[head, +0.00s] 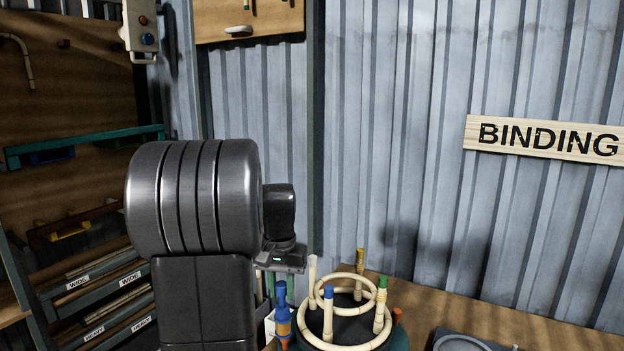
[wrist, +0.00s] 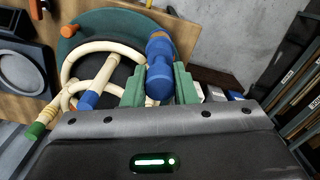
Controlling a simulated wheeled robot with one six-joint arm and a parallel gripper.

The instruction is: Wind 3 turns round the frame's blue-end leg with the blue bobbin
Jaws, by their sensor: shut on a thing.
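The rattan frame (head: 350,282) stands upright with its rings and several colour-tipped legs. Its blue-end leg (head: 328,312) is at the near side; its blue tip (wrist: 85,99) shows left of my gripper in the wrist view. The blue bobbin (head: 282,297), with a yellow-orange lower part, stands upright just left of that leg, apart from it. In the wrist view the bobbin (wrist: 159,84) sits between the green fingers of my gripper (wrist: 160,92), which is shut on it. My arm hides most of the gripper in the head view. I cannot make out any strand on the leg.
The frame sits on a dark round plate with a teal rim (wrist: 80,32) and orange knobs (wrist: 67,30). A grey round-topped device (head: 462,341) is on the wooden bench (head: 480,312) to the right. Labelled shelves (head: 100,290) stand left. A corrugated wall is behind.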

